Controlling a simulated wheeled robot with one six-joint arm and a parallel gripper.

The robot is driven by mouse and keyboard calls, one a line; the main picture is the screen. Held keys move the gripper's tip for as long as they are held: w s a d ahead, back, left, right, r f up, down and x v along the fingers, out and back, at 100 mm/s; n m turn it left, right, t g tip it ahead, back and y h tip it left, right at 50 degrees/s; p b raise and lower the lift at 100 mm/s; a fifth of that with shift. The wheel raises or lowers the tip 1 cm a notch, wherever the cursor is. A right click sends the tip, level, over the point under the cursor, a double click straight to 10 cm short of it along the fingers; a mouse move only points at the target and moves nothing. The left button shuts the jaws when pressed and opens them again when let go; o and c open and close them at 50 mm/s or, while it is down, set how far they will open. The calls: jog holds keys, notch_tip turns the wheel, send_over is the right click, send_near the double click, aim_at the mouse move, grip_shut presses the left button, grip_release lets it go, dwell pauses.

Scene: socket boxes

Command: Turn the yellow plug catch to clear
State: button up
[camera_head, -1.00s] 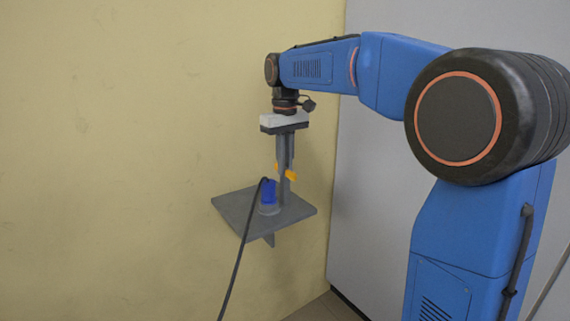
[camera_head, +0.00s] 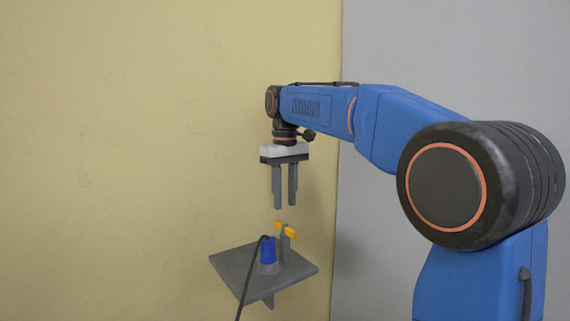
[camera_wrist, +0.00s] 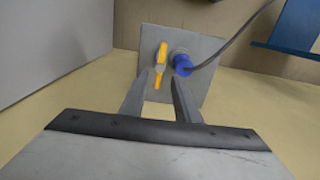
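The yellow catch (camera_head: 286,230) sits on top of a grey post on a small grey shelf (camera_head: 235,264) at the wall. In the wrist view the catch (camera_wrist: 161,57) is a narrow bar running nearly up and down the picture, beside the blue plug (camera_wrist: 182,64). The blue plug (camera_head: 268,249) stands upright in a grey socket, a dark cable leaving its top. My gripper (camera_head: 285,205) points down above the catch, its two fingers apart and empty. In the wrist view my gripper (camera_wrist: 160,88) has a clear gap between its fingers, with the catch beyond it.
The yellowish wall (camera_head: 150,130) is behind the shelf, and a grey panel (camera_head: 420,50) stands to the right. The plug's cable (camera_head: 246,285) hangs down in front of the shelf. A blue part (camera_wrist: 290,38) shows at the wrist view's upper right.

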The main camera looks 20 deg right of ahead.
notch_tip(320, 180, up, 10)
jog(key=shift+r, duration=0.2)
jog(key=shift+s, duration=0.1)
dwell(0.3)
jog(key=s+d+f+m+t, duration=0.2)
jog(key=s+d+f, duration=0.1)
jog(key=s+f, duration=1.3)
jog(key=s+d+f+m+t, duration=0.1)
jog(key=s+d+f+t, duration=0.1)
jog(key=s+f, duration=1.5)
jog(key=shift+d+f+m+t, duration=0.4)
jog(key=shift+d+f, duration=0.35)
jog(key=shift+f, duration=0.1)
